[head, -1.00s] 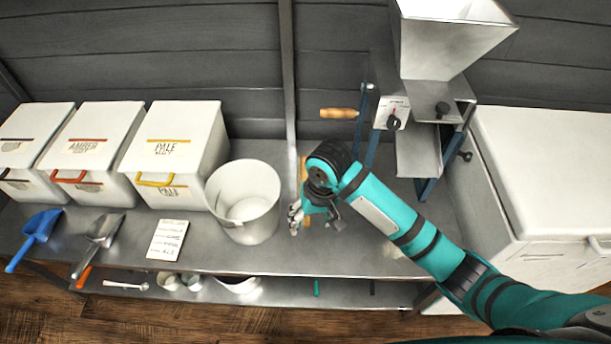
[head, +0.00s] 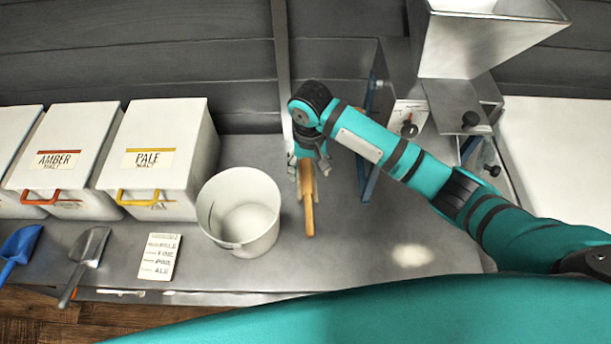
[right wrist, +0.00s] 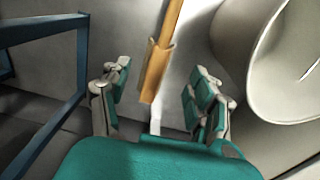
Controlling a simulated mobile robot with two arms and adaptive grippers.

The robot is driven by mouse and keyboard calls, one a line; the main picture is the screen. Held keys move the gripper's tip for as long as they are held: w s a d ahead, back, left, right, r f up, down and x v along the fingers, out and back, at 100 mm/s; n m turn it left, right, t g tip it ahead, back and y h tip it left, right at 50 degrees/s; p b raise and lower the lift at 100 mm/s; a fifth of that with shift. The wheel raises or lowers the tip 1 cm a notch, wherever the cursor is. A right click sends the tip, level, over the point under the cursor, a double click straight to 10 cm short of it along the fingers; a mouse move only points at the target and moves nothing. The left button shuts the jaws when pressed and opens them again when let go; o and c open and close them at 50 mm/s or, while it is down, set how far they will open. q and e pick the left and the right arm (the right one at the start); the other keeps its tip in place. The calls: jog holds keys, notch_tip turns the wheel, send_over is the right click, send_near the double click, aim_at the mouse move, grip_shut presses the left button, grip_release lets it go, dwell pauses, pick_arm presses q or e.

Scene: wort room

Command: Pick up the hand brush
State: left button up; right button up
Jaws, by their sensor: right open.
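The hand brush (head: 308,205) lies on the steel bench, its long wooden body pointing from the back toward the front edge. My right gripper (head: 309,166) is over its far end, which it partly hides. In the right wrist view the brush (right wrist: 158,70) runs in between the two spread fingers of the right gripper (right wrist: 160,100), with gaps on both sides. The right gripper is open and holds nothing. I cannot tell its exact height above the brush. My left gripper does not show.
A white bucket (head: 240,215) stands close to the left of the brush; it also shows in the right wrist view (right wrist: 290,75). The grain mill (head: 455,115) with its blue frame (right wrist: 80,75) stands to the right. Bins, scoops and a card (head: 160,256) are farther left.

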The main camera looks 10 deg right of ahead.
send_over(307, 192)
jog(key=f, duration=0.4)
jog(key=shift+s+d+f, duration=0.1)
jog(key=shift+s+d, duration=0.15)
notch_tip(307, 192, down, 3)
jog(key=shift+w+r+b, duration=0.1)
jog(key=shift+w+b, duration=0.05)
jog(key=shift+b, duration=0.25)
jog(key=shift+f, duration=0.85)
jog(key=f, duration=0.2)
jog(key=f+b, duration=0.1)
jog(key=shift+a+f, duration=0.2)
jog(key=shift+f, duration=0.55)
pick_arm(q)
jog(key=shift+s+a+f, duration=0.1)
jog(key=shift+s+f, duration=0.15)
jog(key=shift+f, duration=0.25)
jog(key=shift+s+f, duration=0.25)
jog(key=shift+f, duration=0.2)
pick_arm(e)
grip_shut()
